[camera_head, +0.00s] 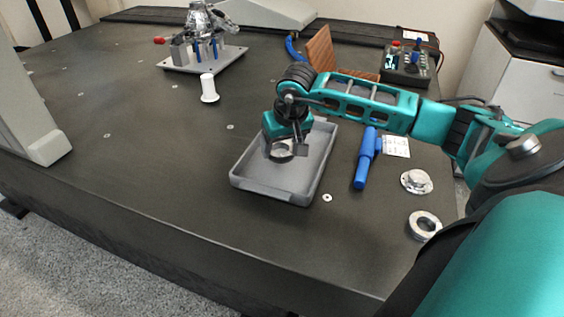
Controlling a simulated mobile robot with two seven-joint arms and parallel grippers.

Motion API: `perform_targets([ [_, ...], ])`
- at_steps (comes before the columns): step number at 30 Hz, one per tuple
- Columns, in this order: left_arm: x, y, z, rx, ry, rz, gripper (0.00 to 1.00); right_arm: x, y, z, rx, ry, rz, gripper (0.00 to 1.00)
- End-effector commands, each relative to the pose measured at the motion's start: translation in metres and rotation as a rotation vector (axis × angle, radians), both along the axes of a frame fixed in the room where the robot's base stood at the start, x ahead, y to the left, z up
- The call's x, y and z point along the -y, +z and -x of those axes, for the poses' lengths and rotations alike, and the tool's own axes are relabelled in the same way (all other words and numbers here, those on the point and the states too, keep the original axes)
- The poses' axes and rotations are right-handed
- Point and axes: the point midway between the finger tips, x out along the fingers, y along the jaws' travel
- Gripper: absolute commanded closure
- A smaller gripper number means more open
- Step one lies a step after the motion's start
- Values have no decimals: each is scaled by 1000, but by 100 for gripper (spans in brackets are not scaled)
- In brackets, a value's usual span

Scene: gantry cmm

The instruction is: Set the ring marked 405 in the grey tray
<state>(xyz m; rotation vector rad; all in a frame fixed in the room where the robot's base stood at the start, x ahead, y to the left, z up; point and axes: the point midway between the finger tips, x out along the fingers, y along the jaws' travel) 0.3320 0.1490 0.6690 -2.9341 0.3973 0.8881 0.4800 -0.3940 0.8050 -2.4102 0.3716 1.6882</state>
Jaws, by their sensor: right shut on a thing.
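The grey tray (268,190) lies on the dark table, near its front right part. My right gripper (286,152) comes in from the right and is over the tray. It is shut on a metal ring (281,152), which shows within the tray's outline. I cannot tell whether the ring touches the tray floor, and no mark on it can be read. Another metal ring (424,225) lies flat on the table at the right. My left gripper is not in view.
A blue tool (367,158) and a white label (397,146) lie right of the tray. A flanged metal part (416,181) lies farther right. A white spool (209,88) and a fixture plate (205,60) stand behind. A control box (406,65) is at the back right. The table left of the tray is clear.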

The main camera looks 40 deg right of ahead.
Motion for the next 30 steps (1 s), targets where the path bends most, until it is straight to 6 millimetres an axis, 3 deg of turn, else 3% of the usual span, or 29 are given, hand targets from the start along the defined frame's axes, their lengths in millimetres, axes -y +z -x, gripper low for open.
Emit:
perform_targets([
  [7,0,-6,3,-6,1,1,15,0,-18,-1,3,-1,0,75],
  [15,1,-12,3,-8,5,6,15,0,-53,-1,2,-2,-1,75],
  [25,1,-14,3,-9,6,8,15,0,-56,-1,4,-1,1,75],
  [26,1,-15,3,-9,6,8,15,0,-57,0,1,0,0,26],
  [30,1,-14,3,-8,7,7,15,0,-56,0,1,0,0,13],
])
